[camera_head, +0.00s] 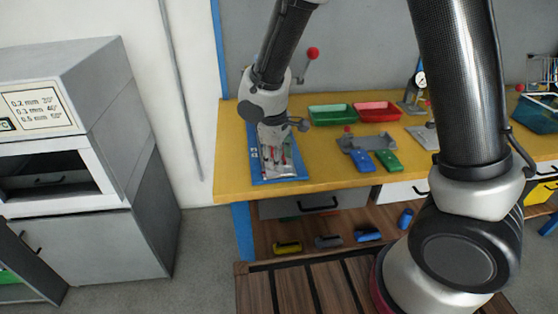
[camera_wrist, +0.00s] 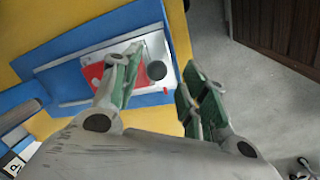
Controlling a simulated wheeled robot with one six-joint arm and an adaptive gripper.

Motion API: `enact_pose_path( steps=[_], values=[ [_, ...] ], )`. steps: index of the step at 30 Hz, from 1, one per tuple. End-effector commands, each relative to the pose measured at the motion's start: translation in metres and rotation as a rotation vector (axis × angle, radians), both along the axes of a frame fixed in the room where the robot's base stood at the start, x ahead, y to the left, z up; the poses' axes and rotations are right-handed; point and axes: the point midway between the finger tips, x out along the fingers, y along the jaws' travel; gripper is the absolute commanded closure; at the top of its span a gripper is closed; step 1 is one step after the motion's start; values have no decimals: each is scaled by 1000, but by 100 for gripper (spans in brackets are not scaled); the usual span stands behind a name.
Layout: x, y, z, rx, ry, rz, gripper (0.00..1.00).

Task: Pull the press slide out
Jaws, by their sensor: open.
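The press slide (camera_wrist: 156,50) is a silver plate with a red part and a round black knob (camera_wrist: 156,70) at its front end. It sits in the blue press base (camera_wrist: 60,58), between pale rails. In the head view the base (camera_head: 262,180) lies at the left end of the yellow bench, and my gripper hides much of the slide. My gripper (camera_head: 277,162) is open and points down over the slide. In the wrist view its green-padded fingers (camera_wrist: 162,68) stand apart, with the knob between them, nearer the left finger. I cannot tell whether either finger touches it.
A red-knobbed lever (camera_head: 313,53) rises behind my gripper. Green (camera_head: 331,115) and red (camera_head: 377,111) trays and a grey fixture (camera_head: 366,142) stand to the right on the yellow bench (camera_head: 320,170). A grey cabinet (camera_head: 75,150) stands left.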

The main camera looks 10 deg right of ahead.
Motion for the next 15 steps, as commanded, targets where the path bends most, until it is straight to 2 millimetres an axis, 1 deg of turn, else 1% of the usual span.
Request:
enact_pose_path(
  steps=[1,9,12,15],
  values=[
    [-1,2,11,4,-4,2,56],
    [-11,9,70,6,-4,2,56],
    [-14,11,86,4,-1,2,56],
    [-16,12,96,2,0,1,56]
  ],
)
